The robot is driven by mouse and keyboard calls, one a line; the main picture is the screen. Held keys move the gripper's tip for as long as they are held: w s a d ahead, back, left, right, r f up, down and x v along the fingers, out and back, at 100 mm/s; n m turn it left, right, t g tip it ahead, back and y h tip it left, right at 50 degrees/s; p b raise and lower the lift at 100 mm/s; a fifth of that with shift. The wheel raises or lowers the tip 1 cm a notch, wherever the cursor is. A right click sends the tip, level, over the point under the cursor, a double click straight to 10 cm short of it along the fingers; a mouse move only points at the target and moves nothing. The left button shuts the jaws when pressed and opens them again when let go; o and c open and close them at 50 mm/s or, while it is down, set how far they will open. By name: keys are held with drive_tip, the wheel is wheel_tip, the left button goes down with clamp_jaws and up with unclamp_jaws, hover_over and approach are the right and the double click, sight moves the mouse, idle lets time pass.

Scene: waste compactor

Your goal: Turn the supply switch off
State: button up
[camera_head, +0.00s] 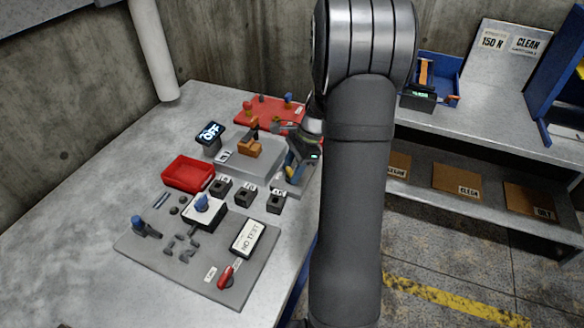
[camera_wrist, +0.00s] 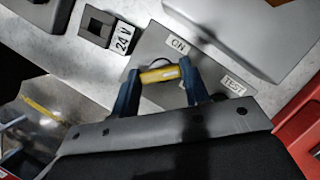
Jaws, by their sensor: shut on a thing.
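The supply switch is a grey plate with ON and TEST labels (camera_wrist: 207,72) in the wrist view; another label on it is mostly hidden behind my gripper. Its yellow handle (camera_wrist: 158,74) lies crosswise between the two blue fingers of my gripper (camera_wrist: 160,80), which is shut on it. The handle lies below the ON label and left of the TEST label. In the head view my gripper (camera_head: 293,168) is at the right end of the bench, beside the grey box, and largely hides the switch. A dark display (camera_head: 210,132) reads OFF.
Black sockets (camera_head: 245,196) stand in a row left of my gripper, one labelled 24 V in the wrist view (camera_wrist: 98,25). A grey box (camera_head: 240,160) with an orange block, a red tray (camera_head: 188,174) and a red plate (camera_head: 270,110) are close. The bench's left side is clear.

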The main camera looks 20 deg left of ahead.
drive_tip(key=m+t, duration=0.1)
drive_tip(key=m, duration=0.3)
drive_tip(key=shift+s+d+m+t+y, duration=0.1)
drive_tip(key=shift+m+t+y, duration=0.2)
drive_tip(key=shift+t+y, duration=0.1)
drive_tip(key=m+t, duration=0.1)
drive_tip(key=m, duration=0.3)
drive_tip(key=shift+t, duration=0.3)
drive_tip(key=shift+s+m, duration=0.1)
drive_tip(key=shift+m, duration=0.2)
drive_tip(key=o, duration=1)
drive_tip(key=shift+r, duration=0.1)
drive_tip(key=v, duration=1.7)
drive_tip(key=shift+d, duration=0.45)
